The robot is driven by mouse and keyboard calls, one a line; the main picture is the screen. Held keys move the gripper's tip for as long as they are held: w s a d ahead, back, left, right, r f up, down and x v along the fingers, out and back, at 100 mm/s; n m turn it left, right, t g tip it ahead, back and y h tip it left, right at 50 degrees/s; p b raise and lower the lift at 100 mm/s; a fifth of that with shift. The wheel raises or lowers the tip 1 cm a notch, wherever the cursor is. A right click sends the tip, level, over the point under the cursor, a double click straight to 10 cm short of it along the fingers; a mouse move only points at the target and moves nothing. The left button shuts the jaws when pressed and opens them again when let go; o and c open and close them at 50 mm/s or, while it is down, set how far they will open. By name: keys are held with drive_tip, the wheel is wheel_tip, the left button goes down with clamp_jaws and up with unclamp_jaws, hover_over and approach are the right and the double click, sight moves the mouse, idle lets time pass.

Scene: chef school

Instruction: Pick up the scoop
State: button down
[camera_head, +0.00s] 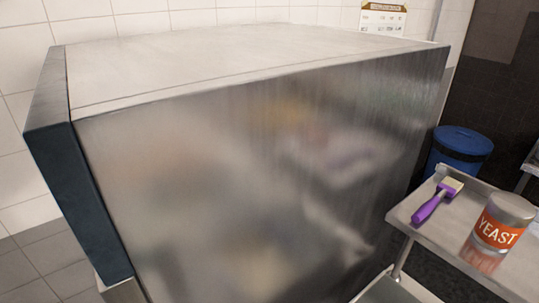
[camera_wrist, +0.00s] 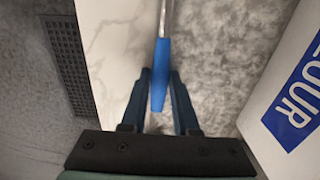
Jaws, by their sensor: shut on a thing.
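In the wrist view, a tool with a blue handle (camera_wrist: 160,85) and a thin grey shaft (camera_wrist: 165,18) runs up between my fingers. I take it to be the scoop; its far end is out of the frame. My gripper (camera_wrist: 160,73) is shut on the blue handle, with one dark finger on each side of it. The handle's end points back toward my palm. Neither the scoop nor my gripper shows in the head view.
In the wrist view, a white flour package (camera_wrist: 270,125) is close on the right and a pale marbled surface (camera_wrist: 115,50) lies left. In the head view, a large metal appliance (camera_head: 250,180) fills the middle.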

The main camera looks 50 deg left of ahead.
wheel_tip(320, 180, up, 10)
drive_tip(key=b, duration=0.1)
idle(0.6)
